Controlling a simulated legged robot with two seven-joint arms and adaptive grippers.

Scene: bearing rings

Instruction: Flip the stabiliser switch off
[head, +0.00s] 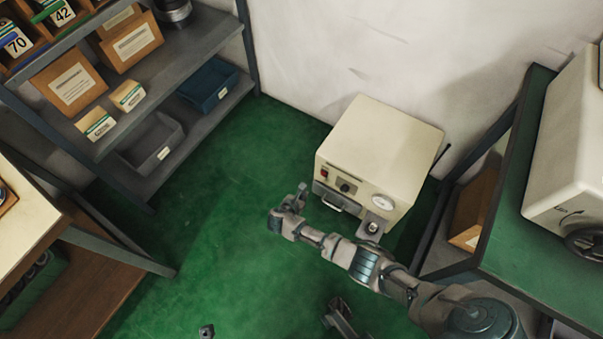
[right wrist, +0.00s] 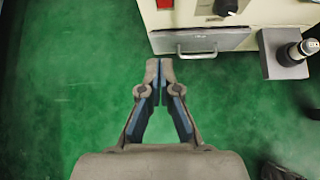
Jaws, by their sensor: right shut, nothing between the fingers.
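The stabiliser (head: 375,150) is a cream box on the green floor against the wall. Its front has a red switch (head: 324,172) at the upper left, a dark knob and a round gauge. The red switch also shows at the top edge of the right wrist view (right wrist: 164,3), partly cut off. My right gripper (head: 299,193) is shut and empty, in front of the box and left of the switch in the head view. In the wrist view its fingertips (right wrist: 159,66) meet below the front panel, apart from it. My left gripper seems barely visible at the bottom edge (head: 207,331).
A handle (right wrist: 205,45) and a grey block with a metal post (right wrist: 286,55) stick out from the stabiliser's front. A shelf rack (head: 190,85) stands at the left and a green-topped bench (head: 510,255) at the right. Floor left of the box is clear.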

